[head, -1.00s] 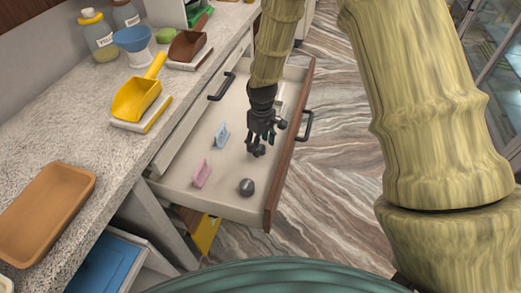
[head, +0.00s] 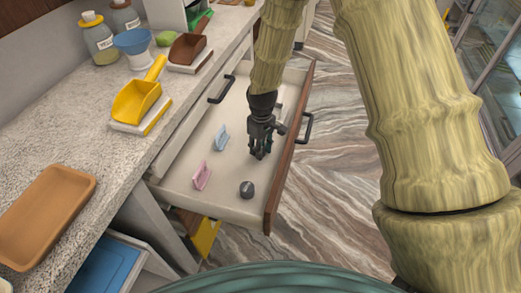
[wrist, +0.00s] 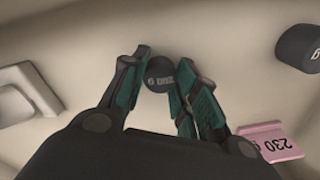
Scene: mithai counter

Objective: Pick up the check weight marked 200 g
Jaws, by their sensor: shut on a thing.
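My gripper (head: 259,156) is down inside the open drawer (head: 230,208). In the wrist view, my gripper (wrist: 160,80) has its two green-sided fingers shut on a dark round weight (wrist: 160,71), one on each side. That weight's pale marking is upside down and partly covered; I see a "g" but cannot read the number surely. In the head view the held weight is mostly hidden by the fingers. A second dark round weight (head: 247,189) stands apart nearer the drawer's front end; it also shows at the upper right of the wrist view (wrist: 302,47).
A pale square block (wrist: 25,93) lies to the left. The drawer's brown front (head: 290,145) runs close beside my gripper.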

